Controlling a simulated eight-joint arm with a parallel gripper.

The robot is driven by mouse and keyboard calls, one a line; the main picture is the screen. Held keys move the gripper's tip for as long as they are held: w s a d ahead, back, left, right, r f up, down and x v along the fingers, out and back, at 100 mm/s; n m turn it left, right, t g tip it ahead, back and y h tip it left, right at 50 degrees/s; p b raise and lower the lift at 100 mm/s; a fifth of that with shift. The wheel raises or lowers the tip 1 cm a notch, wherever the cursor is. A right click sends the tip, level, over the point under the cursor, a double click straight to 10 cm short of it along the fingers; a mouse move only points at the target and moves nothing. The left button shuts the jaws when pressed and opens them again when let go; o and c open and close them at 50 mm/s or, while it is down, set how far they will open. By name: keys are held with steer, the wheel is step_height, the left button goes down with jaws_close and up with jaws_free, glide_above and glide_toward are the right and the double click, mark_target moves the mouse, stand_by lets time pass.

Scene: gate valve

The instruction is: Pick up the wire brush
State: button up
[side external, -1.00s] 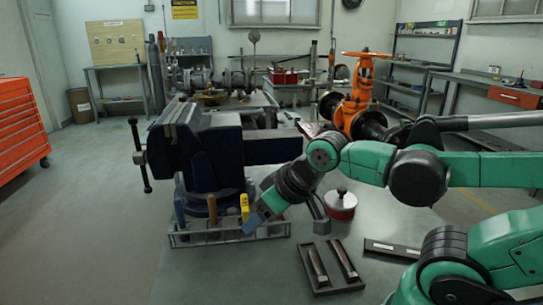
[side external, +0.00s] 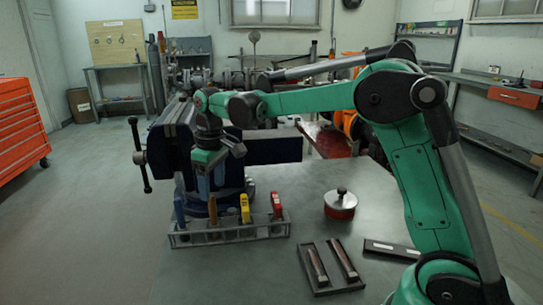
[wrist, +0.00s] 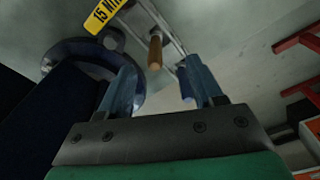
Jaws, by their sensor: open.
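A tool with a wooden handle, likely the wire brush (side external: 212,212), stands upright in the wire rack (side external: 230,236) at the front of the table; its lower end is hidden. Its handle (wrist: 155,52) also shows in the wrist view, beyond the fingertips and between them. My gripper (side external: 203,184) is above the left part of the rack, pointing down. In the wrist view its two blue fingers (wrist: 161,75) are apart with nothing held between them.
A blue-handled tool (side external: 179,210), a yellow tool (side external: 245,208) and a red-handled tool (side external: 277,206) share the rack. A large dark blue vise (side external: 268,150) stands close behind. A round red-and-silver tin (side external: 340,205) and a black tray (side external: 330,268) lie to the right.

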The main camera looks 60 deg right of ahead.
mark_target(214, 225)
steer(key=shift+w+d+f+g, duration=0.1)
steer(key=shift+w+f+g, duration=0.1)
steer(key=shift+w+f, duration=0.3)
steer(key=shift+w+d+f+g, duration=0.1)
steer(key=shift+w+f+g, duration=0.15)
steer(key=shift+f, duration=3.05)
jaws_close()
